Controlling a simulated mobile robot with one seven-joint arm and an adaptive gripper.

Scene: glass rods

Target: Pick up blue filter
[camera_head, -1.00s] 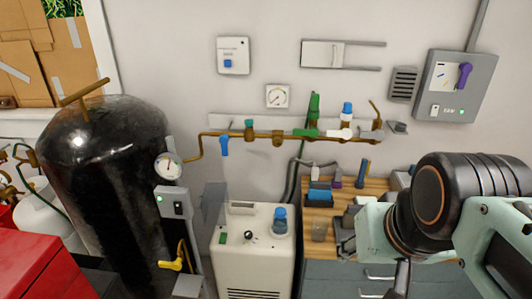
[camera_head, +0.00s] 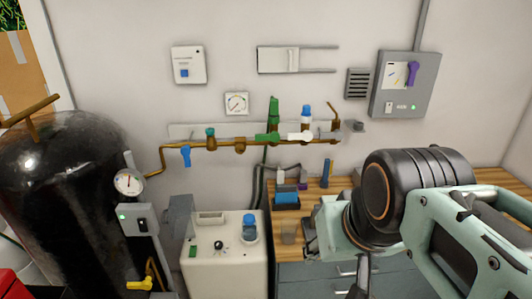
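Several blue parts are in view, and I cannot tell for sure which is the blue filter. A blue-topped clear cylinder (camera_head: 249,228) stands upright on the white machine (camera_head: 222,265). A blue handle (camera_head: 186,156) hangs from the same pipe. My arm comes in from the right; my gripper (camera_head: 318,238) is at its left end, in front of the wooden counter and right of the white machine. Its fingers are mostly hidden, so their opening does not show.
A large black tank (camera_head: 65,190) with a gauge stands at the left. The wooden counter (camera_head: 490,178) has grey drawers below and holds a blue box (camera_head: 287,196) and a clear cup (camera_head: 289,232). A green cylinder (camera_head: 273,110) stands on the pipe. A grey panel (camera_head: 403,85) hangs right.

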